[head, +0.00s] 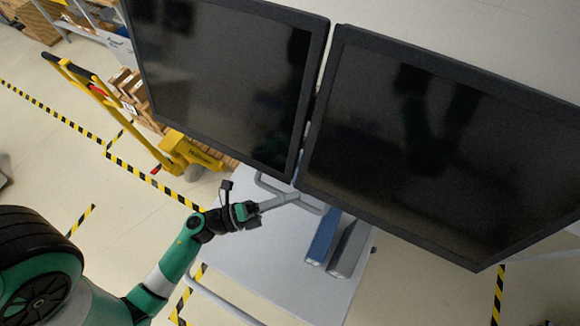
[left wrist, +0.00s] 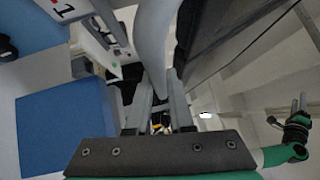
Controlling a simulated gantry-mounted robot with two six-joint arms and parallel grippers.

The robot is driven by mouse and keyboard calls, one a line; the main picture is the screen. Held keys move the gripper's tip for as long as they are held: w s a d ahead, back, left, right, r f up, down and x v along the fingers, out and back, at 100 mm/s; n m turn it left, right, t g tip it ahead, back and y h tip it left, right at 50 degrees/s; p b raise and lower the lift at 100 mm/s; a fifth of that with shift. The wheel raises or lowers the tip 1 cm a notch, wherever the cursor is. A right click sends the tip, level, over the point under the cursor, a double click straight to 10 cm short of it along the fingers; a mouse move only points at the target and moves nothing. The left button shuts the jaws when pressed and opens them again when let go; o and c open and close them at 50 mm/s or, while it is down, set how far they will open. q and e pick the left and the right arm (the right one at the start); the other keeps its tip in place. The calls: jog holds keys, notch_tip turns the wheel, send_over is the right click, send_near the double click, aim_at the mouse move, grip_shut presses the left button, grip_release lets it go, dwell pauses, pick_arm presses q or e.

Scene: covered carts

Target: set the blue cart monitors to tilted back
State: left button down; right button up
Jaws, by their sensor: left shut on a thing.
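Two black monitors, left (head: 220,70) and right (head: 440,140), hang side by side above a cart with a pale grey top (head: 235,255). A light grey handle (head: 278,201) sticks out below them, near the gap between the screens. My left gripper (head: 256,209) is shut on this handle, under the left monitor's lower edge. In the left wrist view the grey tube (left wrist: 150,40) runs down between the fingers. The monitors' exact tilt is hard to tell. My right gripper (left wrist: 300,104) shows small at the right of the left wrist view, away from the handle; its opening is unclear.
A blue block (head: 322,238) and a grey block (head: 348,248) sit on the cart top under the right monitor. A yellow trolley (head: 180,148) with brown boxes stands behind on the left. Black-yellow tape (head: 55,115) marks the pale floor. A blue panel (left wrist: 55,120) shows in the wrist view.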

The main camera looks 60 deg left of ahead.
pick_arm(q)
jog(key=c, duration=0.8)
grip_release()
jog(key=shift+w+r, duration=0.1)
jog(key=shift+a, duration=0.1)
jog(key=b+v, duration=0.2)
jog(key=v, duration=0.9)
jog(key=shift+s, duration=0.3)
